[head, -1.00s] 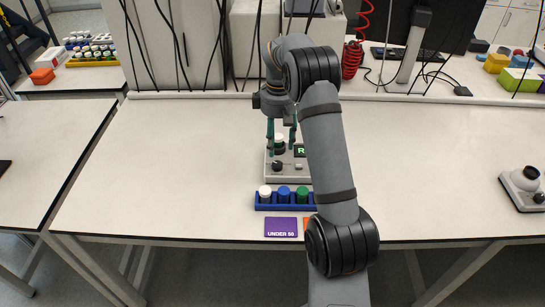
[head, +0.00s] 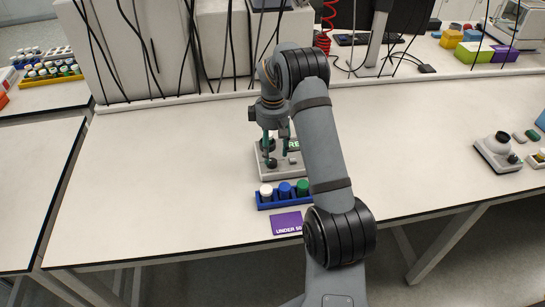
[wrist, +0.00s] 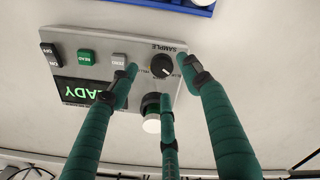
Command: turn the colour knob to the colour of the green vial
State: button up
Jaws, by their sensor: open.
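The colour knob (wrist: 162,71) is a round black dial with a pale pointer mark on a grey instrument (wrist: 110,46). Small printing surrounds it, too small to read fully; "SAMPLE" is legible. In the head view the knob (head: 271,163) is at the instrument's near side. The green-capped vial (head: 303,187) stands at the right of the blue rack (head: 262,202). My gripper (head: 275,154) is open above the instrument. In the wrist view its green fingers (wrist: 160,78) are spread around the knob, with nothing between them; contact cannot be told.
A white-capped vial (wrist: 151,124) stands in the instrument behind the knob, close to the middle finger. The display (wrist: 85,92) reads READY; buttons (wrist: 84,56) sit beside it. White and blue caps also stand in the rack. A purple card (head: 286,223) lies in front.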

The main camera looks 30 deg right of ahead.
aim_at(272, 161)
jog(key=shift+a+f+p, duration=0.1)
jog(key=shift+f+p, duration=0.2)
jog(key=shift+f, duration=1.75)
jog(key=shift+c, duration=0.2)
jog(key=c, duration=1.1)
jog(key=shift+f, duration=0.1)
jog(key=shift+f+m+b, duration=0.1)
jog(key=shift+m+b, duration=0.8)
jog(key=m+b, duration=0.2)
jog(key=m, duration=0.1)
jog(key=shift+m+b, duration=0.3)
jog(key=m+b, duration=0.3)
jog(key=m, duration=0.3)
jog(key=shift+s, duration=0.1)
jog(key=shift+a+m, duration=0.1)
jog(key=shift+m, duration=0.2)
